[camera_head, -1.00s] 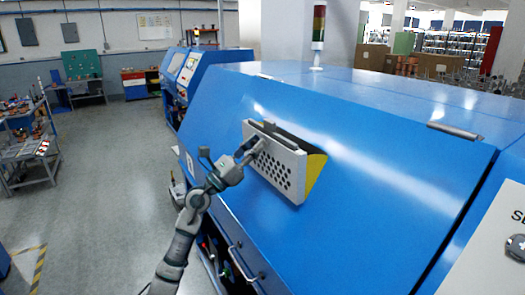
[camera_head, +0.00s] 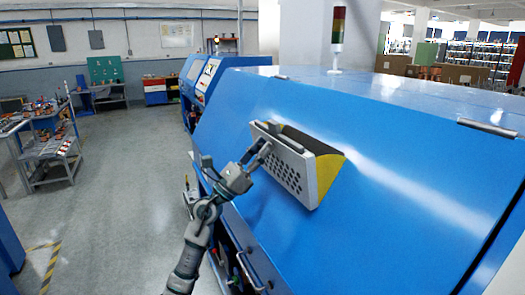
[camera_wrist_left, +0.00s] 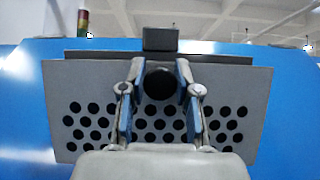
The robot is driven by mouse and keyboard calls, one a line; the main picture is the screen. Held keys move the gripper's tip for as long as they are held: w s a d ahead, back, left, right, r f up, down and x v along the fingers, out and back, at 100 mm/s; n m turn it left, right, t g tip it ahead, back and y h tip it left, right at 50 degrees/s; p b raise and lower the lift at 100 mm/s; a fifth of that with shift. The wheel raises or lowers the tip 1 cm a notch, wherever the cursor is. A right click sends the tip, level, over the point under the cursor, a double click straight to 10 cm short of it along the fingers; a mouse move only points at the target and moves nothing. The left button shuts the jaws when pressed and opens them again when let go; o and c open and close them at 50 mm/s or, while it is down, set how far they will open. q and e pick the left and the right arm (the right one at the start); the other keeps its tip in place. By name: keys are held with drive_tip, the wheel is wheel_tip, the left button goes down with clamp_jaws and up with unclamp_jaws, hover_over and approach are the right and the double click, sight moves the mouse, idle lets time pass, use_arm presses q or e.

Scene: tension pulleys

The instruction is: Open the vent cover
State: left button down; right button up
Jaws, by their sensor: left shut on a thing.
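The vent cover (camera_head: 291,170) is a light grey panel with rows of round holes on the sloped blue machine front. It is tilted out at its top, and its yellow side (camera_head: 328,173) and dark inside show behind it. In the left wrist view the perforated panel (camera_wrist_left: 225,100) fills the middle. My left gripper (camera_head: 262,152) is at the panel's upper left part in the head view. In the wrist view its two fingers (camera_wrist_left: 159,75) close around a dark round knob (camera_wrist_left: 159,84) on the panel. My right gripper is not in view.
The blue machine hood (camera_head: 400,190) surrounds the cover, with a dark handle (camera_head: 490,128) at its upper right. A signal light (camera_head: 338,25) stands behind it. A parts bench (camera_head: 45,150) is at far left. The grey floor (camera_head: 125,190) between them is clear.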

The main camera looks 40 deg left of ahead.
use_arm(q)
drive_tip(key=shift+w+f+y, duration=0.1)
drive_tip(key=shift+y, duration=0.2)
drive_tip(key=c, duration=1.1)
unclamp_jaws()
drive_tip(key=shift+o, duration=1.3)
drive_tip(key=shift+w+a, duration=0.1)
drive_tip(key=shift+a, duration=0.05)
drive_tip(key=shift+s+f, duration=0.1)
drive_tip(key=shift+s, duration=0.1)
drive_tip(key=v, duration=1.2)
drive_tip(key=shift+w, duration=0.25)
drive_tip(key=shift+f, duration=0.15)
